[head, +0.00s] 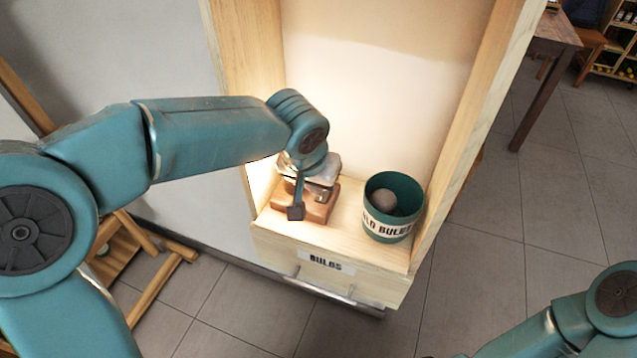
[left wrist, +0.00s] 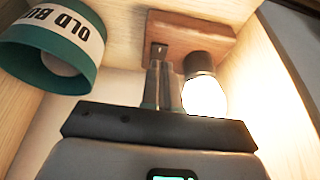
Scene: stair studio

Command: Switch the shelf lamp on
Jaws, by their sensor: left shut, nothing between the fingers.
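The shelf lamp has a reddish-brown wooden base (left wrist: 185,36), a dark socket (left wrist: 199,64) and a round bulb (left wrist: 204,96) that glows bright white. In the head view its base (head: 318,207) stands on the shelf, with the bulb hidden behind my left arm. My left gripper (left wrist: 159,66) is shut and empty, its fingertips at a small metal switch plate (left wrist: 158,50) on the base, beside the bulb. I cannot tell whether they touch the plate. My right arm shows at the lower right of the head view, its gripper out of view.
A green "old bulbs" bin (head: 390,229) with a round grey bulb (head: 384,200) inside stands right of the lamp. Wooden side walls (head: 468,130) close in the shelf. A drawer labelled "bulbs" (head: 328,263) is below. Tiled floor lies around.

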